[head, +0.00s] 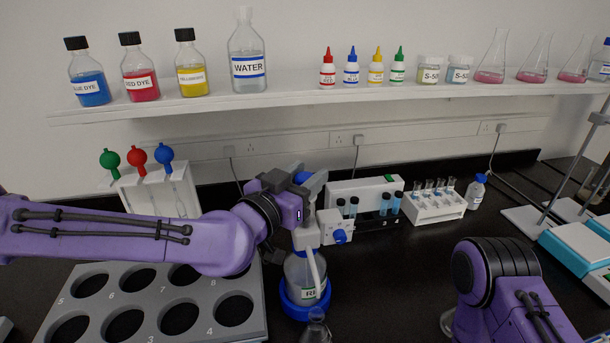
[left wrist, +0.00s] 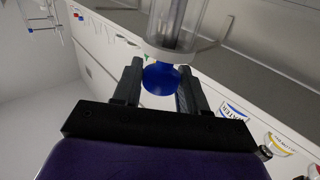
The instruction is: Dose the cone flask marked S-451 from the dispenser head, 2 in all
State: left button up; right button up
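The dispenser is a clear bottle (head: 300,275) in a blue ring base, its label partly hidden. My left gripper (head: 309,182) is at the top of the dispenser. In the left wrist view its fingers stand on both sides of a blue knob (left wrist: 163,78), seeming to touch it, at the end of a clear cylinder. A small clear flask (head: 317,328) stands below the tube, cut by the bottom edge; no mark is readable. My right gripper is not in view.
A grey rack with numbered round holes (head: 255,310) lies front left. A pipette stand (head: 140,195), a tube rack (head: 432,207) and a white device (head: 350,190) stand behind. My right arm is at front right, beside partly hidden glassware (head: 446,322). A shelf (head: 300,101) holds bottles and flasks.

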pick_arm(q)
grip_shut()
jog(key=shift+r+p, duration=0.4)
jog(key=shift+r, duration=0.25)
jog(key=shift+f, duration=0.1)
jog(key=o, duration=0.7)
grip_release()
jog(key=shift+c, duration=0.2)
